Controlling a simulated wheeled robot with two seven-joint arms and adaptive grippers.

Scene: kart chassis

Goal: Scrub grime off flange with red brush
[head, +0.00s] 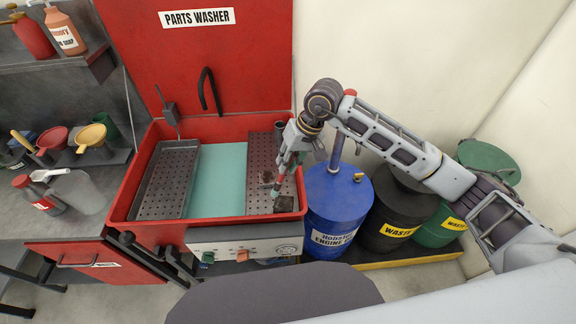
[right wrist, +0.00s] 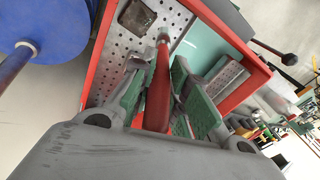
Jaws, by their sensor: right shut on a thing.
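The red brush (right wrist: 161,82) is between the green-padded fingers of my right gripper (right wrist: 158,88), which is shut on its handle. In the head view, my right gripper (head: 287,163) points down over the right side of the parts washer, and the brush's lower end is small and partly hidden. A dark, grimy square piece, which looks like the flange (right wrist: 137,18), lies on the perforated metal surface. In the head view it seems to be the dark square (head: 284,204) near the front right corner. Whether the bristles touch anything cannot be told. My left gripper is not in view.
The red parts washer (head: 122,200) holds a perforated tray (head: 165,181) at left and a teal floor (head: 218,180). A blue drum (head: 334,197) and dark drum (head: 396,214) stand close at right. A shelf bench with bottles and funnels is at left.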

